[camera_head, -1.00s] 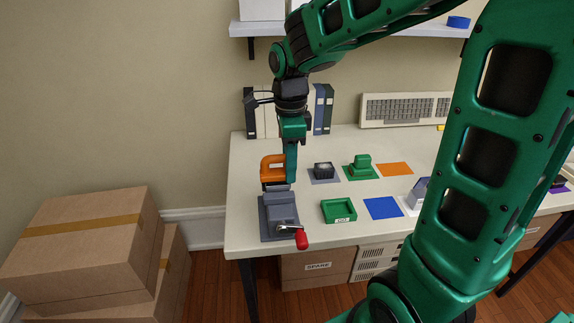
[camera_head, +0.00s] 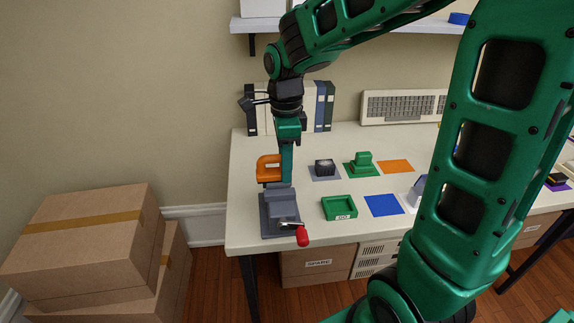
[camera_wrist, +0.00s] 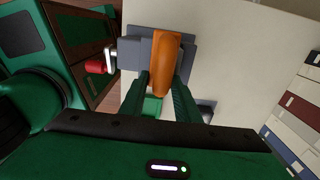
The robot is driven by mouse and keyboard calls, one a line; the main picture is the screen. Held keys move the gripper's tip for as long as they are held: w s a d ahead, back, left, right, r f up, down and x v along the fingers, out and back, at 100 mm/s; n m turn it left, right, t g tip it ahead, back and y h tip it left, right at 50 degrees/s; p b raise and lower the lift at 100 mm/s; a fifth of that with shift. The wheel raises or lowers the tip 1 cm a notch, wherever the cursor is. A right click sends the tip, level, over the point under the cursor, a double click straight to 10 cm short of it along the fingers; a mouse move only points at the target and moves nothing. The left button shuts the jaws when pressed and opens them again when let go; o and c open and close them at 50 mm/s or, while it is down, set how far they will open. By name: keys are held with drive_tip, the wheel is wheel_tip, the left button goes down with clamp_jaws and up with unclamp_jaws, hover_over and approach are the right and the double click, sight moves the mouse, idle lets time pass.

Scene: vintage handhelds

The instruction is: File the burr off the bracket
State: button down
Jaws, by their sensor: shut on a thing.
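My gripper (camera_head: 286,179) points down over the grey vise (camera_head: 280,207) at the table's left end. In the wrist view the orange tool (camera_wrist: 165,62) lies between my two green fingers (camera_wrist: 161,90), above the vise (camera_wrist: 133,55). The vise has a crank with a red handle (camera_head: 303,236). I cannot make out the bracket or its burr; the jaw area is hidden by the gripper and tool.
Right of the vise stand a green tray (camera_head: 325,212) and a blue mat (camera_head: 383,205). Behind are a dark block (camera_head: 325,167), a green object (camera_head: 362,162) and an orange mat (camera_head: 395,167). Binders (camera_head: 325,106) and a keyboard (camera_head: 400,106) line the back. Cartons (camera_head: 85,240) stand left.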

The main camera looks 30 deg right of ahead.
idle(0.3)
drive_tip(key=shift+s+d+f, duration=0.1)
drive_tip(key=shift+s+d, duration=0.1)
drive_tip(key=shift+d, duration=0.4)
drive_tip(key=shift+s+d+f, duration=0.1)
drive_tip(key=shift+s+d, duration=0.1)
drive_tip(key=shift+d, duration=0.35)
drive_tip(key=shift+w+a+r, duration=0.1)
drive_tip(key=shift+w+a, duration=0.1)
drive_tip(key=shift+a, duration=0.4)
drive_tip(key=shift+w+a+r, duration=0.1)
drive_tip(key=shift+w+a, duration=0.1)
drive_tip(key=shift+a, duration=0.4)
drive_tip(key=shift+d, duration=0.1)
drive_tip(key=shift+s+d+f, duration=0.1)
drive_tip(key=shift+s+d, duration=0.1)
drive_tip(key=shift+d, duration=0.35)
drive_tip(key=shift+s+d+f, duration=0.1)
drive_tip(key=shift+s+d, duration=0.1)
drive_tip(key=shift+d, duration=0.35)
drive_tip(key=shift+a, duration=0.1)
